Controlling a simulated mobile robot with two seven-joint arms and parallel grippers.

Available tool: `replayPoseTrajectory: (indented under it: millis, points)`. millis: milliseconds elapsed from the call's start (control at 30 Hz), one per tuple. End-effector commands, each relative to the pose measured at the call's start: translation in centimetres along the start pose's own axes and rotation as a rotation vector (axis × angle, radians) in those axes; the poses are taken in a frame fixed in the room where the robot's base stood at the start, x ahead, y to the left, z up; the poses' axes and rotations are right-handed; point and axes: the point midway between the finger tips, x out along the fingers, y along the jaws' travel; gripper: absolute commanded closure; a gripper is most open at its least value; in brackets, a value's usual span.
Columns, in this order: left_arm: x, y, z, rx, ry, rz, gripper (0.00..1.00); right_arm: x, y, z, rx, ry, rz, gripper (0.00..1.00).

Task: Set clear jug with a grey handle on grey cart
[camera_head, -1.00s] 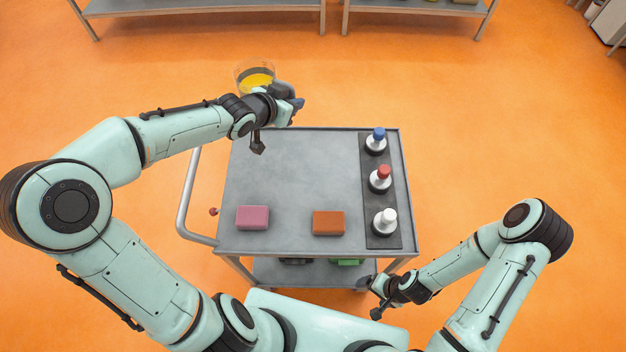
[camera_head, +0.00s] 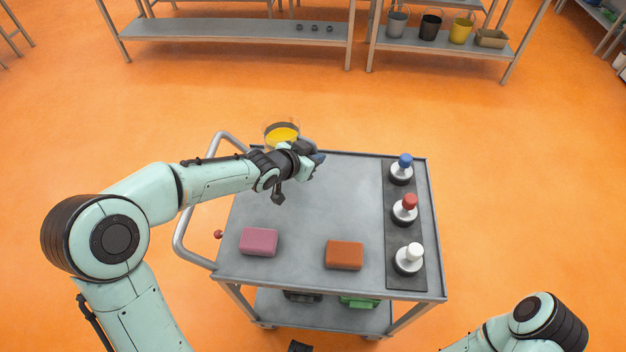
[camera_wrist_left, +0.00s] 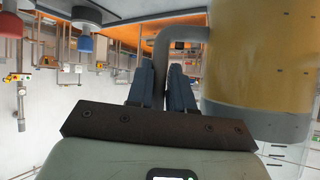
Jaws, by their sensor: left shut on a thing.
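The clear jug (camera_head: 282,131) holds yellow liquid and shows at the far left edge of the grey cart (camera_head: 330,205) in the head view. My left gripper (camera_head: 314,160) is shut on its grey handle. In the left wrist view the jug (camera_wrist_left: 262,60) stands to the right, and the left fingers (camera_wrist_left: 166,85) close around the handle (camera_wrist_left: 163,55). Whether the jug's base touches the cart top cannot be told, as the gripper hides it. My right gripper is out of view; only part of that arm shows at lower right.
On the cart a dark mat (camera_head: 403,265) bears bottles with blue (camera_head: 405,160), red (camera_head: 410,202) and white (camera_head: 415,250) tops. A pink block (camera_head: 258,242) and an orange-brown block (camera_head: 344,255) lie at the near side. The cart's middle is clear. Shelves (camera_head: 230,29) stand behind.

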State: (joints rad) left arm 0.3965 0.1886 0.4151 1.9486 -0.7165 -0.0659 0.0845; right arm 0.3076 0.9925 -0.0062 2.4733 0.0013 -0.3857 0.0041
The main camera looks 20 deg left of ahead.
Motion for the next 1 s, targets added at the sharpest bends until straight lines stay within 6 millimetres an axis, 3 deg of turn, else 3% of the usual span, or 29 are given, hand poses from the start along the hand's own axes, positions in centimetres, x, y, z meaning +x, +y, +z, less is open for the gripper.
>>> replayPoseTrajectory:
  millis: [233, 500, 967, 1000]
  points:
    - [1.1, 0.1, 1.3, 0.004, 0.009, -0.001, 1.0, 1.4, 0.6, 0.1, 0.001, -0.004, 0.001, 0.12]
    - [3.1, 0.4, 4.3, 0.004, 0.009, 0.0, 1.0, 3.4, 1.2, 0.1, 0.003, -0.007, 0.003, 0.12]
    - [3.4, 0.4, 4.8, 0.004, 0.009, -0.002, 1.0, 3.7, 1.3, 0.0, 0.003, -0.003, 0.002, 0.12]
    - [3.4, 0.4, 5.0, 0.0, 0.002, -0.001, 0.69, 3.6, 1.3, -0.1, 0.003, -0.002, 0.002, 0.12]
